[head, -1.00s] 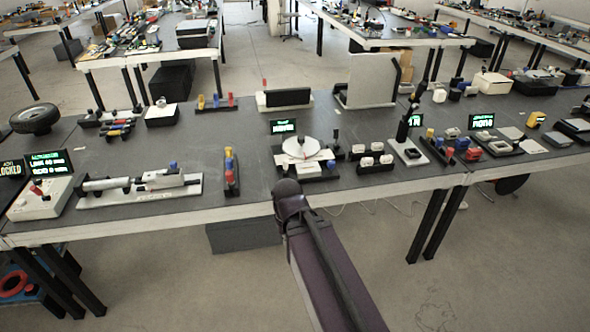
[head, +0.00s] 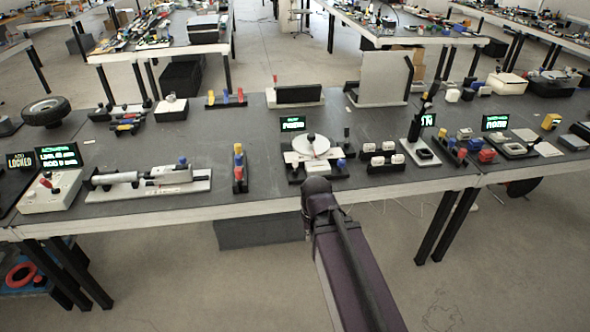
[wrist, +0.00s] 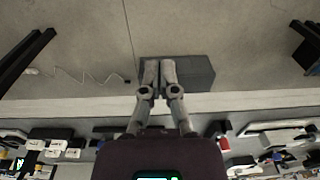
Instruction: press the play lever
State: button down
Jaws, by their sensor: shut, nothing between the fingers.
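A turntable-like device with a round white disc (head: 311,146) stands near the front edge of the middle table in the head view. A small dark upright piece (head: 311,137) shows at the disc; I cannot tell whether it is the play lever. A small lit green-on-black screen (head: 293,124) stands behind the disc. My arm reaches up from the bottom of the head view and ends just in front of this device, hiding my fingers there. In the wrist view my gripper (wrist: 160,68) is shut and empty, with its fingertips together, seen against the floor and a grey box.
A grey lever box (head: 52,190) and a long grey fixture (head: 150,184) stand to the left. A row of coloured blocks (head: 239,168) is just left of the turntable. White switches (head: 383,157) stand to its right. A grey box (head: 262,231) is under the table.

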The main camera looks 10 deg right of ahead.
jog(key=w+a+f+m+t+y+b, duration=0.25)
jog(key=w+a+t+b, duration=0.35)
jog(key=w, duration=0.3)
jog(key=w+a+f+m+t+y+b, duration=0.25)
jog(key=w+a+t+b, duration=0.2)
jog(key=w+b, duration=0.45)
jog(key=w+d+m+t+h+b, duration=0.2)
jog(key=d+m+t+h+b, duration=0.2)
jog(key=m, duration=0.4)
jog(key=w+d+f+m+t+h+b, duration=0.1)
jog(key=w+d+m+t+h+b, duration=0.1)
jog(key=d+m+t+h+b, duration=0.2)
jog(key=m+h+b, duration=0.3)
jog(key=m+b, duration=0.1)
jog(key=m, duration=0.1)
jog(key=shift+w+d, duration=0.4)
jog(key=shift+w, duration=0.1)
